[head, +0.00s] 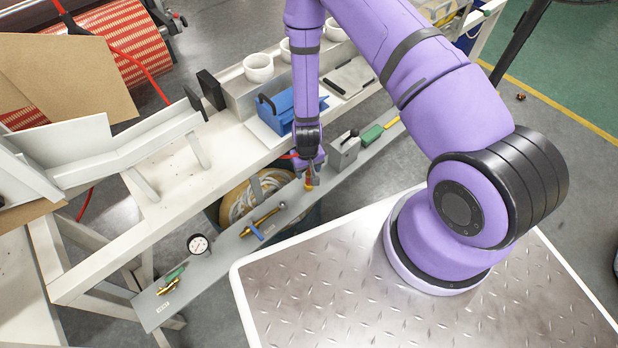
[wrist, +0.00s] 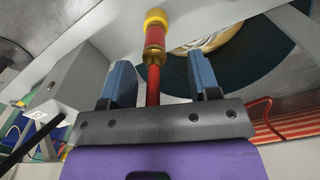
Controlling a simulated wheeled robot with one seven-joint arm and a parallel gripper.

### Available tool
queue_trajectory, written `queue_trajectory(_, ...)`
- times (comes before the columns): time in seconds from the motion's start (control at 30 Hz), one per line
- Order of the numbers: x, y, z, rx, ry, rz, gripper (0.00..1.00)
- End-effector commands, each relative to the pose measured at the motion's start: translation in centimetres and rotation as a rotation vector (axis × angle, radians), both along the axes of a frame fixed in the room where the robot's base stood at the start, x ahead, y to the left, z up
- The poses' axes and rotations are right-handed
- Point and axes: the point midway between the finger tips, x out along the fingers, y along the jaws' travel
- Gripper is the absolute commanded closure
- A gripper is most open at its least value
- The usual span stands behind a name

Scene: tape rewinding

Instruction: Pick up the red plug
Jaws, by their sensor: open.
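The red plug (wrist: 155,38) shows in the wrist view as a red cylinder with a yellow end and a brass-coloured collar. A red hose or stem runs from it down between the fingers. My gripper (wrist: 162,78) is open, with one blue-grey finger on each side of the stem and visible gaps to both. In the head view my gripper (head: 311,180) points down over the grey rail, and a small red-orange part of the plug (head: 308,184) shows between its fingers. The fingers hide most of the plug there.
The narrow grey rail (head: 225,250) carries a pressure gauge (head: 199,245), brass fittings with blue and green handles, and a grey box (head: 344,152) close right of my gripper. A blue toolbox (head: 285,112) stands on the bench behind. A tape roll (head: 250,200) lies below.

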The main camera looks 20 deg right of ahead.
Motion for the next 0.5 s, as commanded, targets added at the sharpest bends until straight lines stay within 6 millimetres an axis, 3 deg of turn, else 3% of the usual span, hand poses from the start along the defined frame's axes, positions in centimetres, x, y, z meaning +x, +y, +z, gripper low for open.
queue_trajectory(0.5,0.0,-0.6,-5.0,0.0,0.0,0.001,0.44)
